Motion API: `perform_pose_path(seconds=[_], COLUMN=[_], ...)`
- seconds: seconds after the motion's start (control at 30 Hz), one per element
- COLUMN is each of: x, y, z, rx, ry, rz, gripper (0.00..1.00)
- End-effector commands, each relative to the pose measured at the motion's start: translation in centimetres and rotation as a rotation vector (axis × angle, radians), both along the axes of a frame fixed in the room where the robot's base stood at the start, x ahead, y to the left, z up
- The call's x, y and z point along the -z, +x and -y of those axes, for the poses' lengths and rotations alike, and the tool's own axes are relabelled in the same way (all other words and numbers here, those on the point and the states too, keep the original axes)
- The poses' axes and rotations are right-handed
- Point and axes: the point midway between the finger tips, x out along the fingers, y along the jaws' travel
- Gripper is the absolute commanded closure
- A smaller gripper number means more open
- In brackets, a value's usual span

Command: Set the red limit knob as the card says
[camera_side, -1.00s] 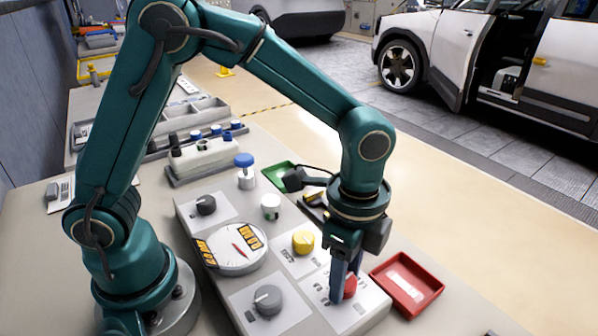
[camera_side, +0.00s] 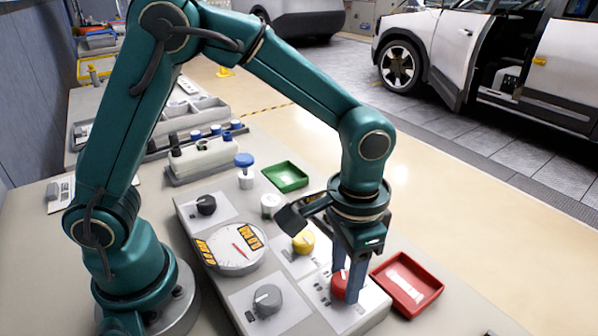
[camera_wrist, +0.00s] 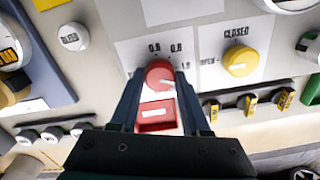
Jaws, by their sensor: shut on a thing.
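The red limit knob (camera_wrist: 159,76) sits on a white plate of the grey panel, marked 0.6, 0.8 and what looks like 1.0. Its white pointer line seems to point right in the wrist view, near the 1.0 end. My gripper (camera_wrist: 160,82) is shut on the red knob, one finger on each side; in the side view my gripper (camera_side: 345,284) reaches down to the red knob (camera_side: 338,286), partly hidden by a finger. A white sheet (camera_side: 66,186), possibly the card, lies at the far left; its text is unreadable.
A yellow knob (camera_side: 303,242) is close beside the gripper. A grey knob (camera_side: 268,300), a black knob (camera_side: 206,204) and a round gauge (camera_side: 232,256) share the panel. A red tray (camera_side: 436,288) lies right of it, a green tray (camera_side: 303,178) behind.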

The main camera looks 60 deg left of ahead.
Motion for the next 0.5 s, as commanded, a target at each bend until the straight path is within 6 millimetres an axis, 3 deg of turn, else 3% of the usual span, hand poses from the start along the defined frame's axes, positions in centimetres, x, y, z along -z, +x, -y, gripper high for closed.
perform_pose_path(seconds=[0.5], x=[-0.15], y=[0.01], z=[-0.02], rx=[-0.389], ry=[-0.001], rz=[0.001], gripper=[1.00])
